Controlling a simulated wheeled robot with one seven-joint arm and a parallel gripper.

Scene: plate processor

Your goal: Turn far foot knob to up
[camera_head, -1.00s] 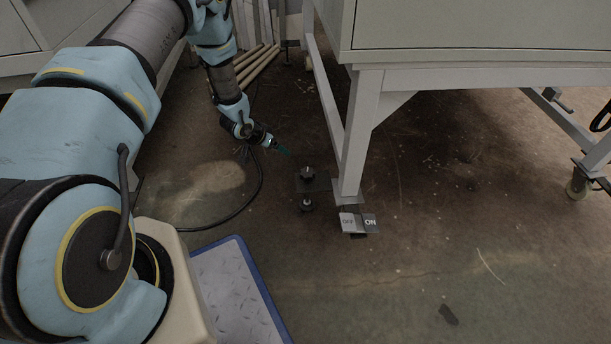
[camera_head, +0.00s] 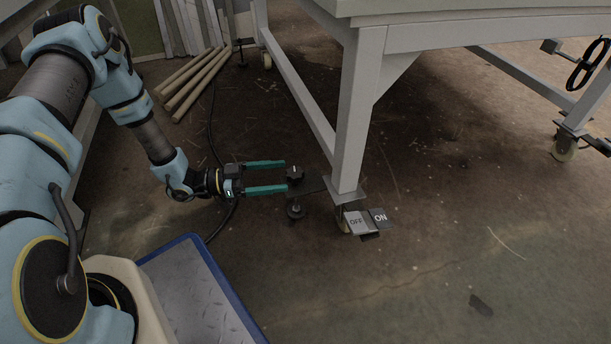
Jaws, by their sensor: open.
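A dark foot knob (camera_head: 296,173) sits on a bracket beside the nearest table leg (camera_head: 352,120), with a round black foot pad (camera_head: 295,211) below it. My gripper (camera_head: 286,176) is open, its two green fingers pointing right at this knob. The fingertips are at the knob's left side, one toward its far side and one toward its near side. I cannot tell whether they touch it. Another small dark foot (camera_head: 240,52) stands by the farther leg, too small to read its knob.
An OFF/ON pedal (camera_head: 366,221) is at the wheel under the near leg. A black handwheel (camera_head: 588,64) is at the right. Wooden poles (camera_head: 195,80) lie at the back left. A blue-edged plate (camera_head: 200,290) is at the front. Floor at right is mostly clear.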

